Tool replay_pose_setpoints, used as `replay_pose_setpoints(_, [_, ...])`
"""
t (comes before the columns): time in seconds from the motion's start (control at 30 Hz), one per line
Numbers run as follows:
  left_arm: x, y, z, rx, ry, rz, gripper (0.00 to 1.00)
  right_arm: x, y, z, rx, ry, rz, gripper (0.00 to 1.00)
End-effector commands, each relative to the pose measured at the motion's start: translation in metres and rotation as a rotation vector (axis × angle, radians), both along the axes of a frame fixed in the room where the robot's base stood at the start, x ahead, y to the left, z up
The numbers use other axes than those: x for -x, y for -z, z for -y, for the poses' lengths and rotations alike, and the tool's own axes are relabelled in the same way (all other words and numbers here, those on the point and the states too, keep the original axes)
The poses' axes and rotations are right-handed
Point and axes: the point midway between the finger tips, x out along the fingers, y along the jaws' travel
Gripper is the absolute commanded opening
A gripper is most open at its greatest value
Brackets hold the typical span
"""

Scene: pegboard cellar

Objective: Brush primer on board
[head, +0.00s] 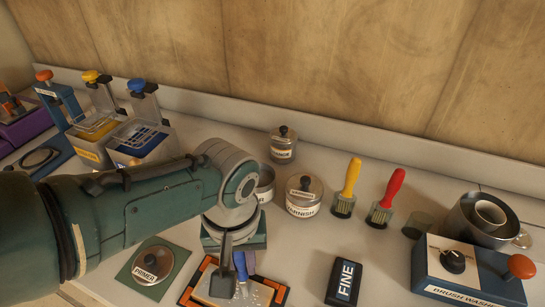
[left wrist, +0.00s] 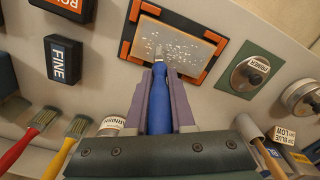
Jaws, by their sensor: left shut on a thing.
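My left gripper (head: 236,270) is shut on a blue-handled brush (left wrist: 159,100) and points down over the board. The board (left wrist: 180,45) is tan and lies in a black frame with orange corners; pale specks show on its surface. The brush tip (left wrist: 160,55) is over the board's near part; I cannot tell if it touches. In the head view the arm and fingers hide part of the board (head: 262,291). The primer tin (head: 152,262), lidded with a dark knob, sits on a green mat left of the board; it also shows in the left wrist view (left wrist: 251,73). My right gripper is not in view.
A black FINE block (head: 345,282) lies right of the board. Behind stand a varnish tin (head: 304,196), a yellow brush (head: 347,188) and a red brush (head: 385,198). A brush washer (head: 468,271) is at the right. Several coloured clamp-like stations stand at the left.

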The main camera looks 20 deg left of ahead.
Motion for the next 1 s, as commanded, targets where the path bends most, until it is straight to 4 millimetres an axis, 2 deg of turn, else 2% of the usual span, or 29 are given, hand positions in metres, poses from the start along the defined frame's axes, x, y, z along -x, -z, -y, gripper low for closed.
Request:
replay_pose_setpoints(0.8, [0.004, -0.001, 0.042, 0.003, 0.001, -0.001, 0.0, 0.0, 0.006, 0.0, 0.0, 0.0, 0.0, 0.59])
replay_pose_setpoints(1.0, [0.004, -0.002, 0.037, -0.001, -0.001, -0.001, 0.0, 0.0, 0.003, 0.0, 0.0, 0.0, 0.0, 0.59])
